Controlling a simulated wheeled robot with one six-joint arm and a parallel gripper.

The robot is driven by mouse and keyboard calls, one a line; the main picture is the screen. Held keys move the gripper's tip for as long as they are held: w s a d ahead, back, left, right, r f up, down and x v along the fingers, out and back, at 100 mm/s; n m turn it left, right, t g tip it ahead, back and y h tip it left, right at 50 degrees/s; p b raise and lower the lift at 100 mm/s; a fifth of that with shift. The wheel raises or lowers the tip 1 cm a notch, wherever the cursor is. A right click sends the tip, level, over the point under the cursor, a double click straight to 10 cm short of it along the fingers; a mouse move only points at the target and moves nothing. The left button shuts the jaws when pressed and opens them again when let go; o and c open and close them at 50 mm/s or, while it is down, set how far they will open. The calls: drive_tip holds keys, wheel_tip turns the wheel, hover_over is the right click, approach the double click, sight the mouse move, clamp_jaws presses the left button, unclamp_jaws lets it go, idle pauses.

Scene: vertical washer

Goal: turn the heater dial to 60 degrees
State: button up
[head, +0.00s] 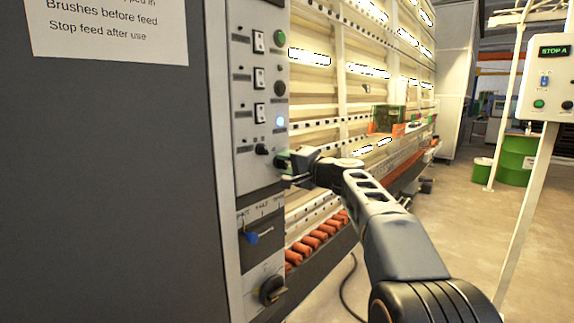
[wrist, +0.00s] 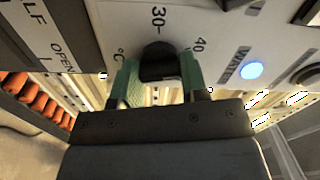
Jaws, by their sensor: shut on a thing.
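The heater dial is a black knob on the grey control panel (head: 252,180). In the wrist view the dial (wrist: 158,60) sits between the two green fingertips of my gripper (wrist: 160,78), with printed marks 30, 40 and °C around it. My gripper is shut on the dial, one finger on each side. In the head view my gripper (head: 287,166) reaches the panel's right edge from the right and mostly covers the dial. I cannot tell which mark the dial points at, and no 60 mark is readable.
Another small black knob (head: 262,149) sits left of my gripper, with a lit blue lamp (head: 280,122) above. Below are a blue-handled lever (head: 250,238) and a large black rotary switch (head: 272,290). The washer's slatted rack (head: 345,100) stands behind; open floor lies right.

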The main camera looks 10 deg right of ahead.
drive_tip(key=m+p, duration=0.4)
drive_tip(key=m, duration=0.8)
drive_tip(key=shift+r+m, duration=0.15)
drive_tip(key=shift+m, duration=0.25)
drive_tip(key=m+p, duration=0.5)
drive_tip(key=m, duration=0.1)
drive_tip(key=m+p, duration=0.3)
drive_tip(key=m, duration=0.1)
drive_tip(key=shift+f+m+p, duration=0.2)
drive_tip(key=shift+m+p, duration=0.8)
drive_tip(key=shift+m, duration=0.4)
drive_tip(key=o, duration=0.9)
drive_tip(key=shift+s, duration=0.1)
